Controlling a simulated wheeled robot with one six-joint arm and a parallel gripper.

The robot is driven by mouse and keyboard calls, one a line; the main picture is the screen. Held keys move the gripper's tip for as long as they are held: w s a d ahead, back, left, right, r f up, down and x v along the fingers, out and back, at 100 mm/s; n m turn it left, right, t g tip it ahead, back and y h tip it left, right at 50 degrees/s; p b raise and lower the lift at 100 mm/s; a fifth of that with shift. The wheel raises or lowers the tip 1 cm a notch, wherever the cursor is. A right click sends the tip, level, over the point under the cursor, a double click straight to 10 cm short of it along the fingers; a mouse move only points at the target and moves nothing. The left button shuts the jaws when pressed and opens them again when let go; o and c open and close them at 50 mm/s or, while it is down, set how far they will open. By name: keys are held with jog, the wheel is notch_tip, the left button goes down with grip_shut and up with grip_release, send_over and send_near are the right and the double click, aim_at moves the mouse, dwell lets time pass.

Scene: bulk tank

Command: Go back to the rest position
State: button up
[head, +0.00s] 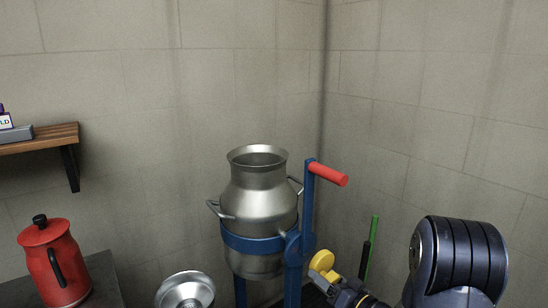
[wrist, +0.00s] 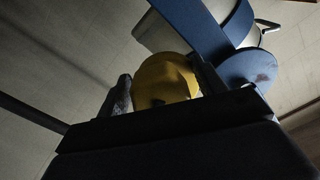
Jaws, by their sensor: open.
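My gripper (wrist: 162,74) is open, with one dark finger on each side of a yellow rounded piece (wrist: 166,80) in the wrist view. I cannot tell whether the fingers touch it. In the head view the yellow piece (head: 322,261) is at the lower right of the blue stand (head: 309,215), at the end of my dark gripper. My arm enters from the lower right. The stand holds an upright metal can (head: 258,195) with an open top and side handles. A red grip (head: 328,174) tops the stand's lever.
A red kettle (head: 55,262) stands on a dark surface at the lower left. A round metal vessel (head: 186,291) is in front of the can. A wooden shelf (head: 40,140) is on the left wall. A green rod (head: 371,243) stands near the right wall, close to my arm.

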jog(key=n+b, duration=0.2)
jog(key=n, duration=0.1)
jog(key=shift+f, duration=0.2)
jog(key=v, duration=0.9)
jog(key=shift+r+p, duration=0.2)
jog(key=shift+p, duration=0.15)
jog(key=shift+r, duration=0.1)
